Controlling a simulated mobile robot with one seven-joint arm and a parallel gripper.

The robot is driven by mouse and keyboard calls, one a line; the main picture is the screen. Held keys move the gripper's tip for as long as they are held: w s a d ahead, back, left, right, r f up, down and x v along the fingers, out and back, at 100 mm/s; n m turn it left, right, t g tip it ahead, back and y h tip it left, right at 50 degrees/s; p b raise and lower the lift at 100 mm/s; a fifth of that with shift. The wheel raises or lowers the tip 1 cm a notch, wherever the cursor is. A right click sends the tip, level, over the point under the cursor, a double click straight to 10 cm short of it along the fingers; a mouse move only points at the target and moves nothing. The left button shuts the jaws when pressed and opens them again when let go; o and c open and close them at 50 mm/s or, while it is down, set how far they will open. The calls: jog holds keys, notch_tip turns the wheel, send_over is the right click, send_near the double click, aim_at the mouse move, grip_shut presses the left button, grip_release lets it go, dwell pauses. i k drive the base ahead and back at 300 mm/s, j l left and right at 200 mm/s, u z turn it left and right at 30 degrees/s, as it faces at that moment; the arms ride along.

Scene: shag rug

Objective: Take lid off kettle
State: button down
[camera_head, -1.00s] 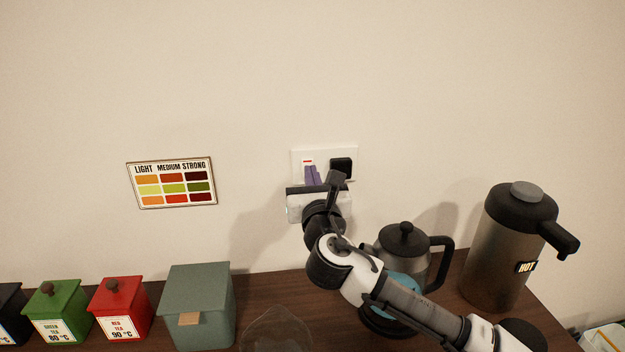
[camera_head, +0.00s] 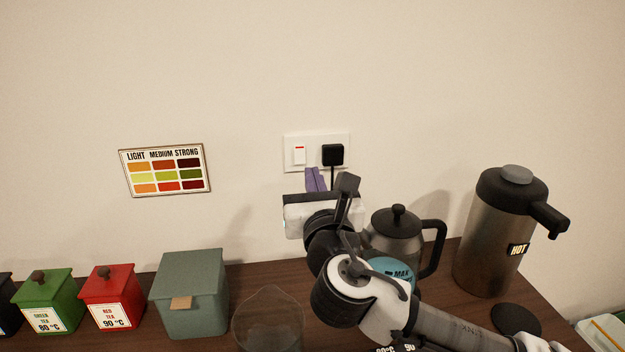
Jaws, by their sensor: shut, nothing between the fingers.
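The kettle (camera_head: 385,244) stands upright on the counter, right of centre, partly hidden behind my arm. Its black lid (camera_head: 397,221) with a round knob is seated on top, and its black handle is on the right. My gripper (camera_head: 315,180) is raised left of the kettle, in front of the wall below the socket plate. Its purple fingers are together and empty, pointing up, apart from the lid.
A tall steel flask (camera_head: 486,245) marked HOT stands to the right. A clear glass vessel (camera_head: 268,325) is at the front. A grey-green box (camera_head: 190,295), a red tea tin (camera_head: 112,300) and a green tea tin (camera_head: 48,303) line the left. A black disc (camera_head: 515,319) lies at right.

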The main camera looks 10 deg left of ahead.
aim_at(395, 221)
jog(key=k+l, duration=0.3)
jog(key=k, duration=0.15)
jog(key=k+l, duration=0.3)
jog(key=k, duration=0.2)
